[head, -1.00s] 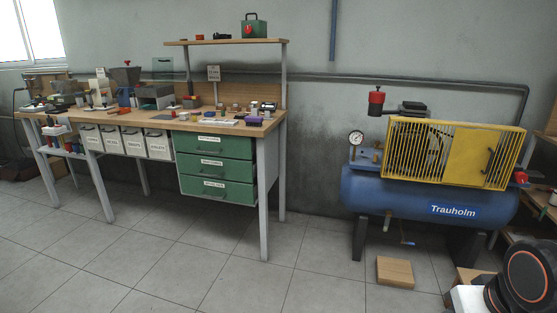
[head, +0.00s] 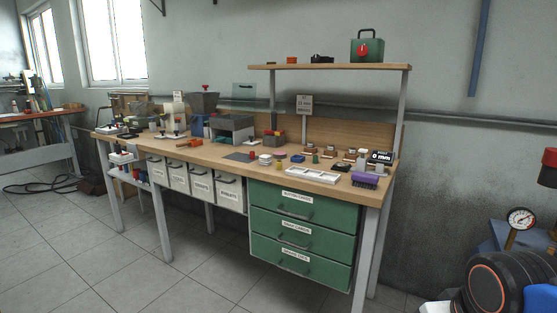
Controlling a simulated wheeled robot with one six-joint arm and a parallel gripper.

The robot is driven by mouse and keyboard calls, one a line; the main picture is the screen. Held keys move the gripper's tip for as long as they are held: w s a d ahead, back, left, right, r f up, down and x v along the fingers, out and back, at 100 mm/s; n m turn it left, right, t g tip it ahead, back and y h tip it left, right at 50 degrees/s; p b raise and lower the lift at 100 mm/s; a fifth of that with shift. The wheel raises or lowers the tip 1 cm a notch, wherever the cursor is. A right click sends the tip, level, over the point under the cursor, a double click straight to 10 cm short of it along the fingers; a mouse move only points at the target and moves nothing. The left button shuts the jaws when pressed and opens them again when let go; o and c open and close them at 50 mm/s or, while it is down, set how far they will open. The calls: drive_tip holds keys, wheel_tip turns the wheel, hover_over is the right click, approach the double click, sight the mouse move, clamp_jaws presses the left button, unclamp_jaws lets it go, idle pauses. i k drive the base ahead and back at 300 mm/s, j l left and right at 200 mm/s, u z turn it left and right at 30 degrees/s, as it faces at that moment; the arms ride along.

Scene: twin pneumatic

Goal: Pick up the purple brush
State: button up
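The purple brush (head: 365,179) lies near the front right corner of the wooden workbench top (head: 215,155). It shows a purple body with dark bristles below. It lies just right of a white divided tray (head: 313,174) and in front of a black digital gauge (head: 380,158). My gripper is not in view. A dark rounded part with an orange ring at the bottom right looks like a link of my arm, well apart from the brush.
Green drawers (head: 302,225) and white bins (head: 200,186) hang under the bench. A shelf (head: 330,67) with a green box (head: 367,46) stands above it. Several small parts crowd the bench top. A pressure gauge (head: 521,218) shows at right. The tiled floor (head: 200,270) in front is clear.

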sight(367, 180)
drive_tip(key=i+j, duration=0.5)
drive_tip(key=j, duration=0.25)
drive_tip(key=i+j, duration=0.25)
drive_tip(key=j+z, duration=0.05)
drive_tip(key=j, duration=0.05)
